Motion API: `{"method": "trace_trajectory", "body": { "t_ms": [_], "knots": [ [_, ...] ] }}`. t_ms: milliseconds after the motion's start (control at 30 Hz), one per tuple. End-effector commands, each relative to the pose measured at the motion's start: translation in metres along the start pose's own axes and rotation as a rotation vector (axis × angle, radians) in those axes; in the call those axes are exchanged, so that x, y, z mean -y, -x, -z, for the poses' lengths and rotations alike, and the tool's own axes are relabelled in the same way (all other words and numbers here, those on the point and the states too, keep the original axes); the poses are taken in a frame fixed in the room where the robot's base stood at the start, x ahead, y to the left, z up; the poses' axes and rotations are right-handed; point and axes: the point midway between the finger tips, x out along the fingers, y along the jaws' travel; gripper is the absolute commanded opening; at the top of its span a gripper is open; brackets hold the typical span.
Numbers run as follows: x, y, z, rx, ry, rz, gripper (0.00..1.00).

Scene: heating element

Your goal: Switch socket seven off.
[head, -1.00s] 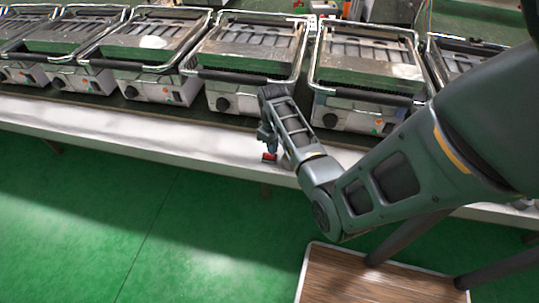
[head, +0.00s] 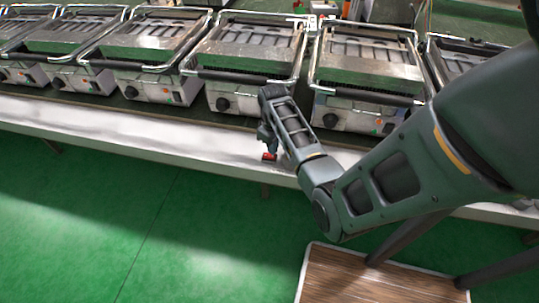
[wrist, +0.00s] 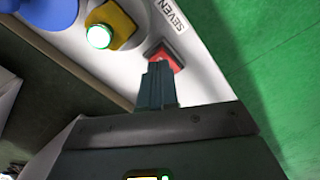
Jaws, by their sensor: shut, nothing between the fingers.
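In the wrist view, the red switch (wrist: 166,58) sits beside a white label reading SEVEN (wrist: 170,14) on a pale surface. My gripper (wrist: 157,72) is shut and empty. Its fingertips overlap the lower part of the switch in the picture; I cannot tell whether they touch it. The fingers hide part of the switch, so its position is unclear. A yellow piece with a lit green light (wrist: 99,36) is to the left of the switch. In the head view, a small red part (head: 269,157) shows at my gripper (head: 269,150), by the white table's front edge.
Several contact grills stand in a row on the white table (head: 120,130), including one behind my arm (head: 355,75). A blue round part (wrist: 45,8) shows at the upper left in the wrist view. A wooden-topped surface (head: 345,280) is at the lower right. The green floor (head: 120,220) is clear.

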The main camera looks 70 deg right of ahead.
Motion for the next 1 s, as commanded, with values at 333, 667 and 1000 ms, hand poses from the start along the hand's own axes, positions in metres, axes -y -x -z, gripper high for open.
{"method": "trace_trajectory", "body": {
  "t_ms": [333,667,1000],
  "knots": [
    [0.0,-0.0002,0.0,0.0,0.0,0.0,0.0],
    [0.0,-0.0041,0.0001,0.0,0.0,0.0,0.0],
    [0.0,-0.0087,0.0002,0.0,0.0,0.0,0.0]
  ]
}}
